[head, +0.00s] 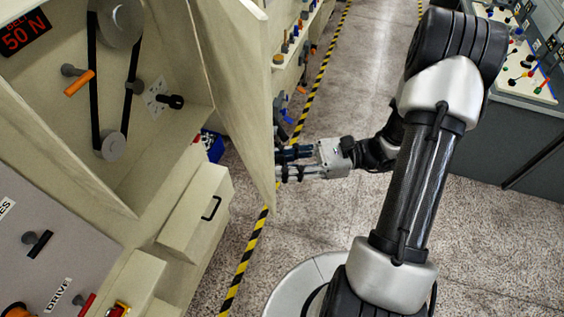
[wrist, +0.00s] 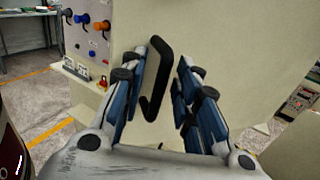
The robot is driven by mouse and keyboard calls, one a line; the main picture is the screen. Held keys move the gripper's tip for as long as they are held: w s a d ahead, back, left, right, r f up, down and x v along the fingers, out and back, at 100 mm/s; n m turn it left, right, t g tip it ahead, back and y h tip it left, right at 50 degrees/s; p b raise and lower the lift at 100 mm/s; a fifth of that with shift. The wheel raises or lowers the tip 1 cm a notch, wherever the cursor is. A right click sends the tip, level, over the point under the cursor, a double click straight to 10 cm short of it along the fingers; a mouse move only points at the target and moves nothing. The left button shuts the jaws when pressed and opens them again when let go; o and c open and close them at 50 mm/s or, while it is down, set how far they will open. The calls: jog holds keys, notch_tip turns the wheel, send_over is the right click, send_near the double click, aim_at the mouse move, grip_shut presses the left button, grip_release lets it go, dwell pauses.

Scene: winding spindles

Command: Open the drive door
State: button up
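The door (head: 238,75), a beige panel, stands swung well open from the cabinet compartment with the belt and pulleys (head: 112,145). My gripper (head: 279,163) is at the door's outer face, near its lower free edge. In the wrist view the door face (wrist: 235,50) fills the middle, and its black bar handle (wrist: 157,75) stands between the spread fingers of my gripper (wrist: 160,66). The handle is nearer the left finger; a gap shows on the right. I cannot tell whether the left finger touches it. The handle is hidden in the head view.
A "BELT 50 N" display (head: 24,33) and an orange-handled lever (head: 79,82) are inside the compartment. A drawer (head: 195,215) is below, and a grey panel (head: 45,245) with a DRIVE label is at lower left. Another bench (head: 520,100) stands right. The floor aisle between is clear.

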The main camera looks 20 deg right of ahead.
jog(key=shift+d, duration=0.15)
jog(key=v, duration=1.1)
jog(key=shift+s+d, duration=0.2)
jog(key=shift+d, duration=0.2)
